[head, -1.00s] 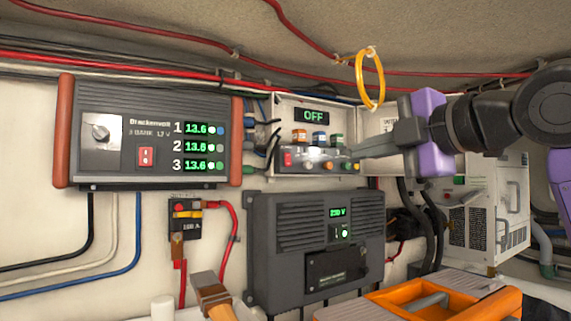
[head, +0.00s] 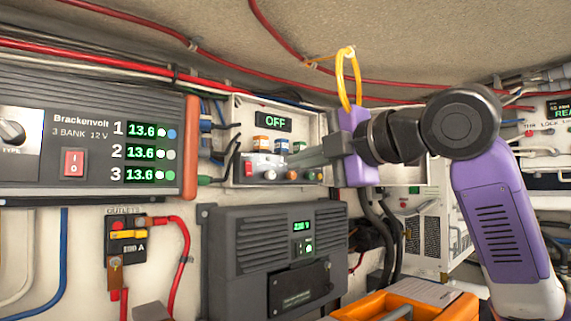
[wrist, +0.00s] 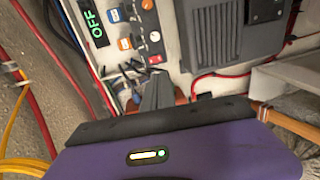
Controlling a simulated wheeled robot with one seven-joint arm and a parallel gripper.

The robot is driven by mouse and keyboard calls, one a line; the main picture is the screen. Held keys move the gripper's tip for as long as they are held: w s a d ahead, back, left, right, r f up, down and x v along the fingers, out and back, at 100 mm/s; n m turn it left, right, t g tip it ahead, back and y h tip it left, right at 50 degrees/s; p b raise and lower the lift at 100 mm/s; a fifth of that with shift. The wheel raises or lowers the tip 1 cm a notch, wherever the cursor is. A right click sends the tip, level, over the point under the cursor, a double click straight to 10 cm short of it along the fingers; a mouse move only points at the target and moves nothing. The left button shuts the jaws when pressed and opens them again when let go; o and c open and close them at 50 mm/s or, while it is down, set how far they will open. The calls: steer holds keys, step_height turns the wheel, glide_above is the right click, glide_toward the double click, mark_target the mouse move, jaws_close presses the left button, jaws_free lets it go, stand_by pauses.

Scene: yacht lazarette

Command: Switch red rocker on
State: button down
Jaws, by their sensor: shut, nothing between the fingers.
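A small red rocker (head: 249,169) sits at the lower left of an open white panel box under a green OFF display (head: 272,121). In the wrist view the rocker (wrist: 158,59) shows just beyond my fingertips, with the OFF display (wrist: 92,24) at upper left. My gripper (head: 268,162) is shut and empty. Its fingers reach from the right across the front of the control row, the tips close to the rocker. I cannot tell whether they touch it. Another red rocker (head: 73,162) is on the Brackenvolt charger at left, away from my gripper.
A white knob (head: 269,174) is beside the rocker. A yellow loop (head: 347,80) hangs right by my wrist. A dark grey inverter (head: 275,260) is below, and an orange toolbox (head: 410,305) stands at bottom right. Red cables run along the ceiling.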

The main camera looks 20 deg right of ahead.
mark_target(250, 175)
steer(key=p+x, duration=0.4)
steer(key=x, duration=0.7)
steer(key=shift+w, duration=0.25)
steer(key=shift+w+a+f, duration=0.1)
steer(key=shift+w+a, duration=0.1)
steer(key=shift+w, duration=0.3)
